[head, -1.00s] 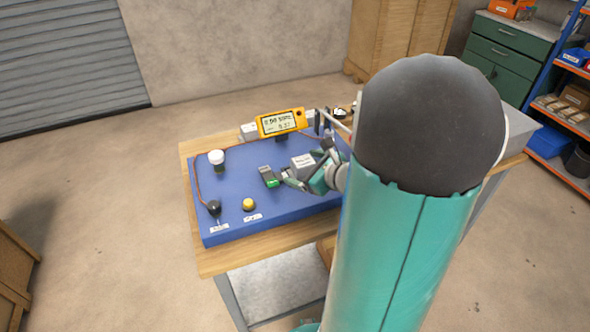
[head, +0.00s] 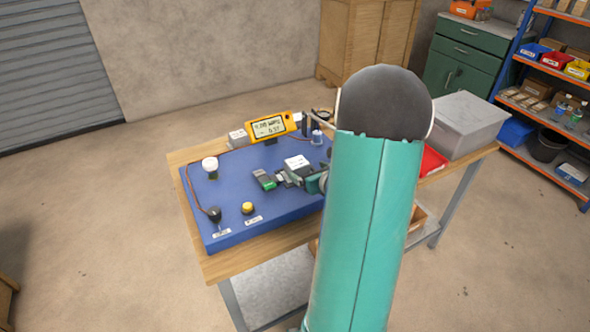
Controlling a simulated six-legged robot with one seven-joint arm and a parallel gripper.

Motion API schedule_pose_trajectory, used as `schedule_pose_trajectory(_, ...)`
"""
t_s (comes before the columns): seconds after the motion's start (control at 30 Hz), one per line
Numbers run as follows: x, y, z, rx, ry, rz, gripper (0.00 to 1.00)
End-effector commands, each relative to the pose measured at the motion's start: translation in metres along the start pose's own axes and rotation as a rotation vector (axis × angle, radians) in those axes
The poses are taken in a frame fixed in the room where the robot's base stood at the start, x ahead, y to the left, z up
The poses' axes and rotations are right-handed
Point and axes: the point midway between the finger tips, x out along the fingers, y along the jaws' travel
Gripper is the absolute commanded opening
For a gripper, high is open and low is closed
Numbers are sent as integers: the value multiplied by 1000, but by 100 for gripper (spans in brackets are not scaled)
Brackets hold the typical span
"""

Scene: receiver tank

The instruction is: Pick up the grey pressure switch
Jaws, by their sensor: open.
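A small dark grey block with a green end (head: 264,179), which looks like the grey pressure switch, sits on the blue panel (head: 240,215) on the workbench. My gripper (head: 284,178) is open and low over the panel, just right of the block, its fingers pointing left towards it. The fingertips are very close to the block; I cannot tell whether they touch it. A light grey labelled box (head: 297,162) is just behind the gripper. My arm hides the right part of the panel.
A yellow meter (head: 269,127) stands at the panel's back. A grey bin (head: 463,124) and red tray (head: 433,161) are right of my arm.

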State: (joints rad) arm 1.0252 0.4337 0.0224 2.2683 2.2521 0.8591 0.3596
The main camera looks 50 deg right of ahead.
Motion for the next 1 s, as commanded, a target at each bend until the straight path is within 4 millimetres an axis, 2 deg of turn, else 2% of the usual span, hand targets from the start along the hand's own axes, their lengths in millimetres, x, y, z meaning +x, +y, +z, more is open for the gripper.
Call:
schedule_pose_trajectory(0.1,21,0,-1,0,1,2,89)
schedule_pose_trajectory(0.37,42,4,0,0,1,3,89)
schedule_pose_trajectory(0.6,78,7,0,-1,1,3,89)
schedule_pose_trajectory(0.7,84,8,0,-1,0,3,89)
schedule_pose_trajectory(0.9,84,8,1,-2,0,3,89)
schedule_pose_trajectory(1.0,84,8,1,-2,0,3,71)
